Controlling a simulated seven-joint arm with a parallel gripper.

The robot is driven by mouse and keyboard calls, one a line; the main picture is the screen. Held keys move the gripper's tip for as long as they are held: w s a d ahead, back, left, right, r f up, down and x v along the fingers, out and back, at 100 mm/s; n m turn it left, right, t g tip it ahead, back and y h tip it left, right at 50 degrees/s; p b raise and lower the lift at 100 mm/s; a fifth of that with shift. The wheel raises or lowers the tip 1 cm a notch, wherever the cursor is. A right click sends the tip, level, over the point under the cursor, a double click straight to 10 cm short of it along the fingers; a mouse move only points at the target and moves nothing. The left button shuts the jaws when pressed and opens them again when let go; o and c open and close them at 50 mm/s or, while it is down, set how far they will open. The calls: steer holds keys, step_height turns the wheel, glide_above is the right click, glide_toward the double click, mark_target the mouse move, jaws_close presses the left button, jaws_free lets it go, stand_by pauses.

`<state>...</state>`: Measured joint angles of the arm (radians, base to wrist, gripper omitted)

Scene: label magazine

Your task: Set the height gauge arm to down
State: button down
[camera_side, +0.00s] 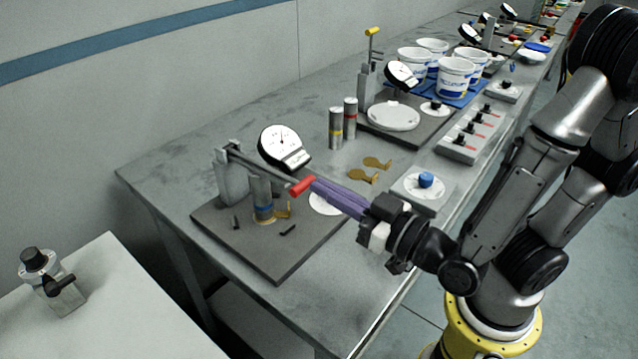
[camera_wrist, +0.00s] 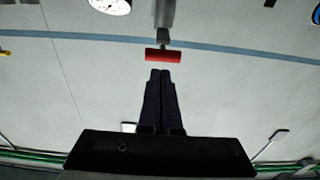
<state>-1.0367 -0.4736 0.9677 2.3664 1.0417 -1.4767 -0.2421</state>
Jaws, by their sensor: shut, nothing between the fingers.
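The height gauge stands on a dark base plate (camera_side: 270,258) on the grey bench, with a grey post (camera_side: 231,178) and a round white dial (camera_side: 281,145). Its grey arm (camera_side: 262,166) runs from the post to a red handle (camera_side: 301,187), sloping down to the right in the side view. In the wrist view the red handle (camera_wrist: 163,55) lies crosswise just beyond my fingertips. My gripper (camera_side: 314,185) has its long purple fingers shut and empty, tips close to the handle; whether they touch is unclear. The fingers also show together in the wrist view (camera_wrist: 160,75).
Two metal cylinders (camera_side: 336,128) stand behind. A second gauge with a yellow handle (camera_side: 374,31), white tubs (camera_side: 455,80) and a switch box (camera_side: 468,135) stand farther back.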

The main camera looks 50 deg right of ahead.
steer(key=w+d+r+m+h, duration=0.1)
steer(key=w+d+r, duration=0.1)
steer(key=d+r, duration=0.45)
steer(key=w+d+r+m, duration=0.1)
steer(key=d+r+m, duration=0.15)
steer(key=r, duration=0.65)
steer(key=s+d+f+n+g+y, duration=0.1)
steer(key=s+d+f+n+g, duration=0.1)
steer(key=s+f+g, duration=1.1)
steer(key=s+n, duration=0.1)
steer(key=s, duration=0.1)
steer(key=shift+s+d+f, duration=0.3)
steer(key=shift+d+f, duration=0.05)
steer(key=shift+d, duration=0.05)
